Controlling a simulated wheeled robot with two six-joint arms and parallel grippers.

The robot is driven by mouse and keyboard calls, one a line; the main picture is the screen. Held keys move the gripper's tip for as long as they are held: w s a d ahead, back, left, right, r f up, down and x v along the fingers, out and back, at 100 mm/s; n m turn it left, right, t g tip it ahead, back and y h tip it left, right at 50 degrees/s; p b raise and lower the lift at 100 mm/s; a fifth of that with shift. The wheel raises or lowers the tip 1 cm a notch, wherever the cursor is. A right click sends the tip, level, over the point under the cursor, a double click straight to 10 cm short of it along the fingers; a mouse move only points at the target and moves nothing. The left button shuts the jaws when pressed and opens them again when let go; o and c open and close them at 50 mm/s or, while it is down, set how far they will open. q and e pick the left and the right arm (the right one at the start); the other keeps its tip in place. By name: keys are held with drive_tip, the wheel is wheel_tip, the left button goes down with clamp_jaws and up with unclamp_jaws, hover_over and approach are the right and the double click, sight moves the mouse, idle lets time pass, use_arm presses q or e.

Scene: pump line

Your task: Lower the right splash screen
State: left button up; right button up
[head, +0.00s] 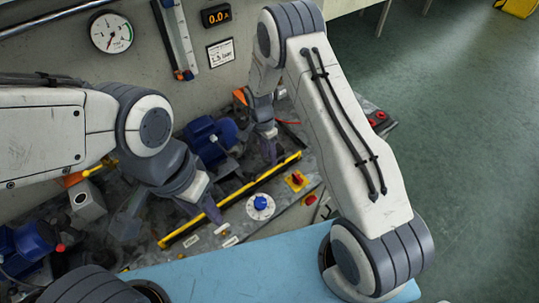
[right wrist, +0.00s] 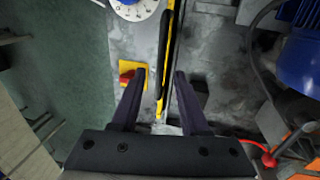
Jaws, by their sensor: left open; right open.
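A yellow edge strip with a black grip, which looks like the right splash screen (head: 262,180), runs along the front of the pump bench in the head view. It also shows in the right wrist view (right wrist: 166,60), running between the finger lines. The screen's pane is hard to make out, and I cannot tell its tilt. My right gripper (head: 268,150) is open near the strip's far right part. In the right wrist view, its open fingers (right wrist: 160,73) lie on either side of the strip; contact is not visible. My left gripper (head: 170,212) is open above the strip's left stretch.
A blue dial (head: 260,204) and a red-and-yellow switch (head: 296,180) sit on the front panel. A blue pump motor (head: 208,138) stands behind the strip. A gauge (head: 111,33) hangs on the back wall.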

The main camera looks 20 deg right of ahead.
drive_tip(key=shift+s+d+f, duration=0.1)
drive_tip(key=shift+s+f, duration=0.05)
drive_tip(key=shift+f, duration=0.95)
clamp_jaws()
idle(0.7)
